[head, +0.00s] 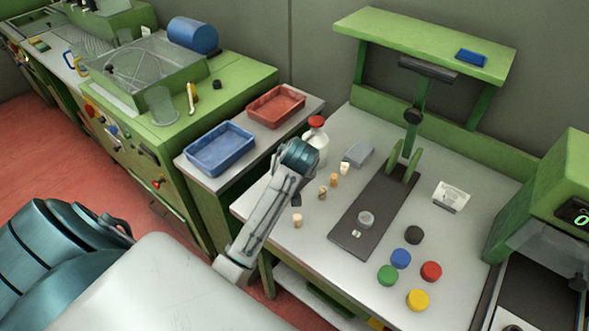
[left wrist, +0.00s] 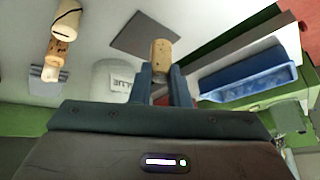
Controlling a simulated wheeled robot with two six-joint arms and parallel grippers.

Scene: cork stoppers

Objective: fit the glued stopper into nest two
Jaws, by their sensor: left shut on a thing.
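In the left wrist view my left gripper (left wrist: 161,72) is shut on a tan cork stopper (left wrist: 161,50), which projects past the fingertips. In the head view my forearm hides these fingers. A white glue bottle (head: 316,146) with a red cap stands behind my wrist. I cannot tell which thing is nest two. My right gripper is not in view.
A dark base plate (head: 352,238) with a clear round piece (head: 366,218) lies under the green press stand. Several coloured caps, including a red one (head: 431,271), lie to its right. A blue tray (head: 221,147) and a red tray (head: 276,105) sit at the left.

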